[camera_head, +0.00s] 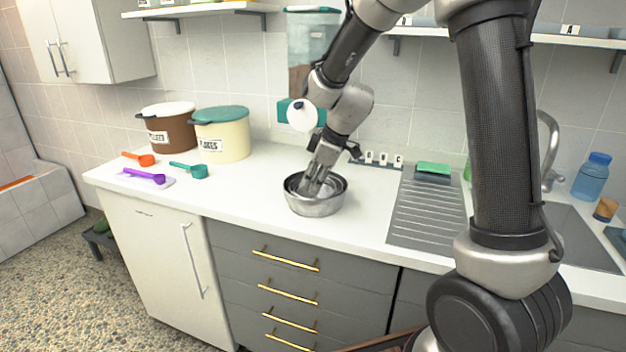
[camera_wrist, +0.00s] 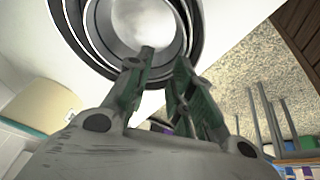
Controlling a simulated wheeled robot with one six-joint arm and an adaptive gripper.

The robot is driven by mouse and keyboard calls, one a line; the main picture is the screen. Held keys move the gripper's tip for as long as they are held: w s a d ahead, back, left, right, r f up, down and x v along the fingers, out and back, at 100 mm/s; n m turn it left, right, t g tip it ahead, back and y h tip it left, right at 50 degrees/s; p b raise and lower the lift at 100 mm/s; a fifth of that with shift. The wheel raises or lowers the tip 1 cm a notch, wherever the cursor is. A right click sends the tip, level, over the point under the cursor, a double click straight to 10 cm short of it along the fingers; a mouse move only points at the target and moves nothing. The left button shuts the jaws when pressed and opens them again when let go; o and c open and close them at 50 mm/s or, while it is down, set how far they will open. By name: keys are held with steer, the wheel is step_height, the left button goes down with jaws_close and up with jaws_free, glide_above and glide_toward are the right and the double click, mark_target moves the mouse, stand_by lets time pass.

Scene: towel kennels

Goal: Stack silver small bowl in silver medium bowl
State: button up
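The silver medium bowl (camera_head: 314,208) stands on the white counter, left of the sink's drainboard. Its darker outer rim also shows in the wrist view (camera_wrist: 66,38). The silver small bowl (camera_wrist: 140,22) appears inside it, with its bright round interior at the top of the wrist view. The nested rims make it hard to tell exactly how deep it sits. My gripper (camera_head: 316,186) points down into the bowls. In the wrist view my gripper's fingertips (camera_wrist: 165,57) are apart, either side of the near inner rim, with a visible gap.
A brown canister (camera_head: 165,132) and a cream canister (camera_head: 222,140) stand at the back left. Orange, teal and purple scoops (camera_head: 146,176) lie in front of them. The ribbed drainboard (camera_head: 428,212) is to the right, with a green sponge (camera_head: 433,168) behind. Counter around the bowls is clear.

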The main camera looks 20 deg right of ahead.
steer(key=shift+r, duration=0.1)
steer(key=shift+r, duration=0.35)
steer(key=v, duration=1.1)
steer(key=s+d+r+m+h, duration=0.1)
steer(key=s+d+m, duration=0.5)
steer(key=s, duration=0.7)
steer(key=s+d+r+m+h, duration=0.1)
steer(key=s+d+m+h, duration=0.1)
steer(key=s+d+m, duration=0.5)
steer(key=s, duration=0.6)
steer(key=shift+d+t, duration=0.15)
steer(key=shift+t, duration=0.25)
steer(key=shift+r, duration=0.15)
